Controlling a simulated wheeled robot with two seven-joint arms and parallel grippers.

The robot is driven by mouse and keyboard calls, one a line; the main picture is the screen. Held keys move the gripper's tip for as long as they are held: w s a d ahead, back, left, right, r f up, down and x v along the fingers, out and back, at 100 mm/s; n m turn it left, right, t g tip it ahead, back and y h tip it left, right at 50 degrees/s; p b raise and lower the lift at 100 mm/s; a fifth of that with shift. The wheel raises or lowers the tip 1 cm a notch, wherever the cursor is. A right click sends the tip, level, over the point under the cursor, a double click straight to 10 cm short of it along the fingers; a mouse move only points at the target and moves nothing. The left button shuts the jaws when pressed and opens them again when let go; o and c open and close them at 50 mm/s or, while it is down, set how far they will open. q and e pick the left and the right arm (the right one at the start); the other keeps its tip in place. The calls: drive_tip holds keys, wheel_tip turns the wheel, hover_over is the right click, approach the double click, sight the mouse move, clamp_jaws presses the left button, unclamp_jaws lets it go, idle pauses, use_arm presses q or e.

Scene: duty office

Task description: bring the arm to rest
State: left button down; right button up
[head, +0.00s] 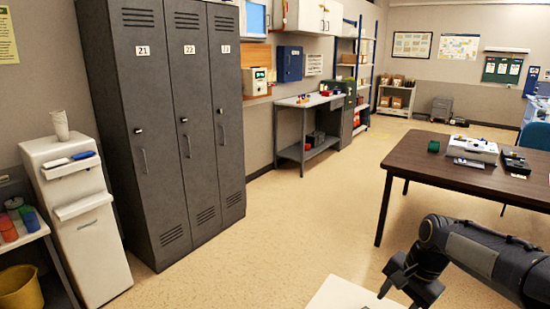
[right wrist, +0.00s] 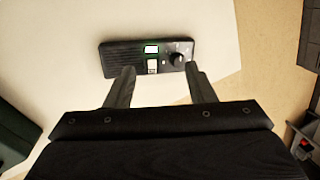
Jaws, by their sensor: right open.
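My right arm comes in from the right in the head view, with its gripper (head: 405,284) low in the picture by a pale tabletop (head: 338,295). In the right wrist view the right gripper (right wrist: 158,72) is open, with its two fingers apart and nothing held between them. A black box-shaped device (right wrist: 120,57) with a round knob and a small green-edged display lies on the pale top just beyond the fingertips. I cannot tell whether the fingers touch it. My left gripper is in neither view.
Grey lockers (head: 162,120) and a white cabinet (head: 85,230) stand at the left. A brown table (head: 420,165) bearing a device and a green item stands at the right. A workbench (head: 300,103) lines the back wall. The floor (head: 265,235) between is clear.

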drive_tip(key=s+a+r+n+t, duration=0.1)
drive_tip(key=s+a+n, duration=0.1)
drive_tip(key=s, duration=0.5)
drive_tip(key=s+a+n+t+y+p, duration=0.1)
drive_tip(key=s+n, duration=0.3)
drive_tip(key=s, duration=0.4)
drive_tip(key=s+a+r+n+t, duration=0.1)
drive_tip(key=s+a+n+t, duration=0.1)
drive_tip(key=s, duration=0.6)
drive_tip(key=shift+a+r+n+y, duration=0.3)
drive_tip(key=shift+a+n, duration=0.3)
drive_tip(key=shift+a, duration=0.4)
drive_tip(key=shift+s, duration=0.1)
